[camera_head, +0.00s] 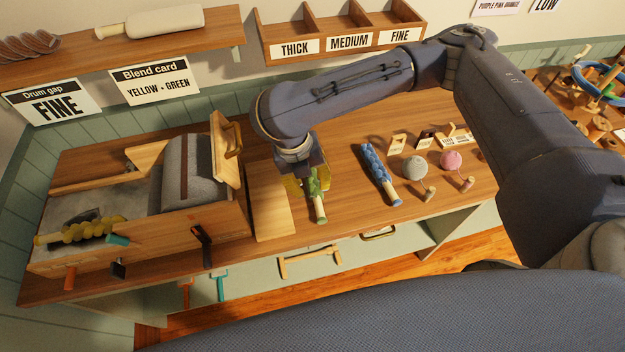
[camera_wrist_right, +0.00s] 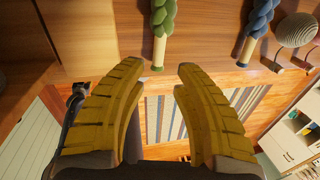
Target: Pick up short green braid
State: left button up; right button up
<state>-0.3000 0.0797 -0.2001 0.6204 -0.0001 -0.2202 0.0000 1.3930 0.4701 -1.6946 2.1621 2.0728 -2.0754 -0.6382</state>
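The short green braid (camera_head: 314,183) lies on the wooden bench, its pale handle end (camera_head: 320,209) toward the front edge. In the right wrist view the green braid (camera_wrist_right: 163,15) shows at the top, with its pale handle ending in a green cap. My right gripper (camera_head: 306,186) is above the braid and hides its far part in the head view. In the wrist view my right gripper (camera_wrist_right: 161,72) has its yellow fingers apart, with the handle end in line with the gap. Nothing shows between the fingers. My left gripper is not in view.
A blue braid (camera_head: 376,170) lies to the right, beside a grey ball (camera_head: 414,167) and a pink ball (camera_head: 451,160). A drum machine (camera_head: 187,175) stands left, with a yellow braid (camera_head: 90,230) in it. A light board (camera_head: 269,199) lies between machine and green braid.

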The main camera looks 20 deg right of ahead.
aim_at(318, 204)
jog(key=shift+d+f, duration=0.2)
jog(key=shift+f, duration=0.9)
jog(key=shift+d+f, duration=0.25)
jog(key=shift+f, duration=0.8)
jog(key=shift+d+f, duration=0.2)
jog(key=shift+f, duration=0.9)
jog(key=shift+f, duration=0.1)
jog(key=shift+s+d+f, duration=0.1)
jog(key=shift+d+f, duration=0.15)
jog(key=shift+f, duration=1)
jog(key=shift+d+f, duration=0.25)
jog(key=shift+f, duration=0.95)
jog(key=shift+o, duration=0.2)
grip_shut()
